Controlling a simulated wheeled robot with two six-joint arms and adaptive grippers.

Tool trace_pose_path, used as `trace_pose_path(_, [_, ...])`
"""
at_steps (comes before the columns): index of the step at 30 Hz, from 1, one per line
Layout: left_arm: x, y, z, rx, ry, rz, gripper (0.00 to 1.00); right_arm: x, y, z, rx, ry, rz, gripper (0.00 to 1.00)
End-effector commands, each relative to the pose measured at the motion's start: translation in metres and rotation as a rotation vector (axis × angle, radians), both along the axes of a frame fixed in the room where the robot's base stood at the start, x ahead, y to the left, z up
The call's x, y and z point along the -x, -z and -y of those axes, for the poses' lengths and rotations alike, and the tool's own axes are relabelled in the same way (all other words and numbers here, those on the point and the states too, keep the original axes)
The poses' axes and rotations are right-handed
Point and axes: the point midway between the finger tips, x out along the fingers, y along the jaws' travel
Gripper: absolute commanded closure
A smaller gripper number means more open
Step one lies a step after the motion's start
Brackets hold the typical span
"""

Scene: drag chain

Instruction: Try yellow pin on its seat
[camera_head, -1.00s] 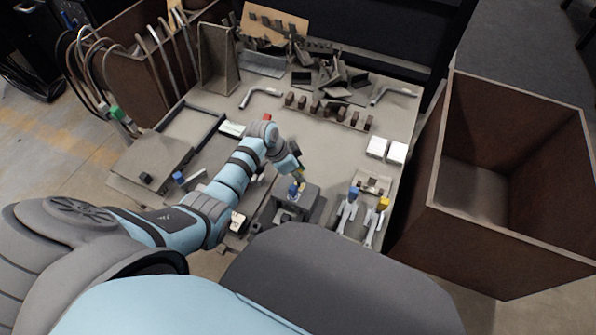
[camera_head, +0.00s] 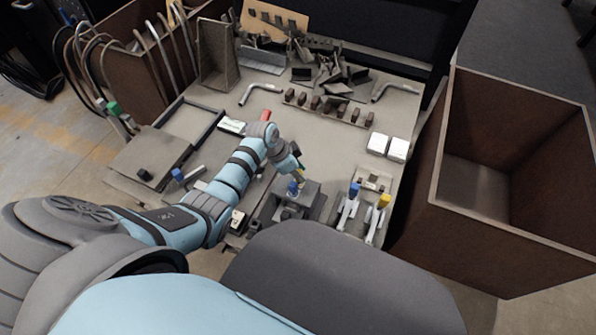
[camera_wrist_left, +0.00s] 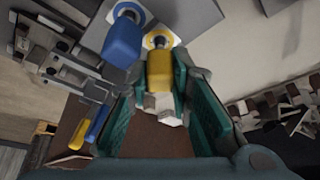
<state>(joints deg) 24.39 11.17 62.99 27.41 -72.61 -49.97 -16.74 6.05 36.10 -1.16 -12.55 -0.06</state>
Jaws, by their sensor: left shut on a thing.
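The yellow pin (camera_wrist_left: 160,72) is between the green-padded fingers of my left gripper (camera_wrist_left: 172,108) in the left wrist view. The gripper is shut on it. In the head view my left gripper (camera_head: 298,170) is over the dark grey fixture (camera_head: 310,196), close to the blue pin (camera_head: 292,187), and mostly covers the yellow pin. My right gripper is out of view.
Two clamps, one with a blue handle (camera_head: 354,189) and one with a yellow handle (camera_head: 384,201), stand right of the fixture. White blocks (camera_head: 378,144) lie beyond them. A large brown bin (camera_head: 437,150) is at the right. The table's middle (camera_head: 330,150) is fairly clear.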

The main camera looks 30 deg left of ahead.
Motion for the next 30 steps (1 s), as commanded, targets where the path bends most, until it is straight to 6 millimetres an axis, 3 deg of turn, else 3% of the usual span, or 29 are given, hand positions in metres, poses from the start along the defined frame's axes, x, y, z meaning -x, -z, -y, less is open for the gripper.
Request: trace_pose_path(30, [0.000,0.021,0.000,0.000,0.000,0.000,1.00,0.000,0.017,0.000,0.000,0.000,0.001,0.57])
